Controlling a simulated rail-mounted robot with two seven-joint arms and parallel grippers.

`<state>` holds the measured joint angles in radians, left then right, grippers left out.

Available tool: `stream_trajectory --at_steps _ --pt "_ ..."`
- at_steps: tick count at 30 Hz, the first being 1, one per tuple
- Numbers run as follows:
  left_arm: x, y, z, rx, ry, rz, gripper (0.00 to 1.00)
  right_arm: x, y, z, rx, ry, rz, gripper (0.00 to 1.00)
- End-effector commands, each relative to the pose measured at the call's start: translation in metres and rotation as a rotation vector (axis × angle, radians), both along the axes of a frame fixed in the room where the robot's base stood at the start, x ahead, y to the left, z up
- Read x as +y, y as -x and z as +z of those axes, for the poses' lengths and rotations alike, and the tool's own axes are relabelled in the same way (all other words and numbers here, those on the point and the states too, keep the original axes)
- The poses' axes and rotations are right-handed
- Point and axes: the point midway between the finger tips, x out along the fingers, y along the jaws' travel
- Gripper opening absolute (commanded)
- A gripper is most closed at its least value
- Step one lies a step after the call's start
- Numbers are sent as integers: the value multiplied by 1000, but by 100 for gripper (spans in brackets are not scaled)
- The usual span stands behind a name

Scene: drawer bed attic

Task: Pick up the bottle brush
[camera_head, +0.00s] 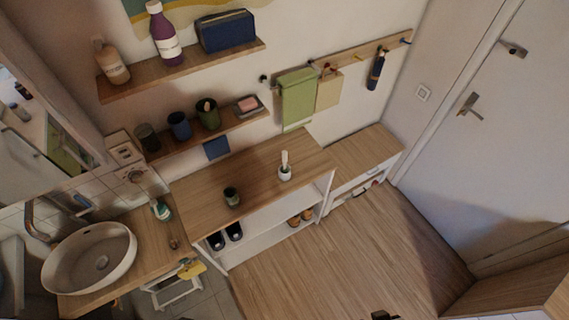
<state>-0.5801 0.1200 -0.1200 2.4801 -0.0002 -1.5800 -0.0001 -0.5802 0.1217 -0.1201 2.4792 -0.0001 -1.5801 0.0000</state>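A pale upright brush-like thing (284,157) stands in a small white holder (285,174) on the wooden top of the low cabinet (255,176). It looks like the bottle brush, but it is too small to be sure. A small dark piece (383,315) at the bottom edge, right of centre, may be the tip of my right gripper; whether it is open or shut does not show. It is far from the brush. My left gripper is not in view.
A dark cup (232,197) stands on the same top, left of the white holder. Two wall shelves (185,70) above hold bottles, cups and a blue case. A round basin (90,257) is at left. The wooden floor (345,255) in front is clear.

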Motion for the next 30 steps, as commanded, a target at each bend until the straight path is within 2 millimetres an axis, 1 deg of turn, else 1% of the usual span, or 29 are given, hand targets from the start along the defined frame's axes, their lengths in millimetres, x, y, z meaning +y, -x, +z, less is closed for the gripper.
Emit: stream_trajectory --at_steps 10,18,21,27,30 --pt "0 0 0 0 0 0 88 0 0 0 0 0 0 43" --pt "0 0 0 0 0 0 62 0 0 0 0 0 0 43" --pt "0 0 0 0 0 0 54 0 0 0 0 0 -1 43" --pt "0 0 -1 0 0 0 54 0 0 -1 -1 -2 -2 43" --pt "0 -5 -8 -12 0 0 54 1 0 -10 -3 -3 -1 43"
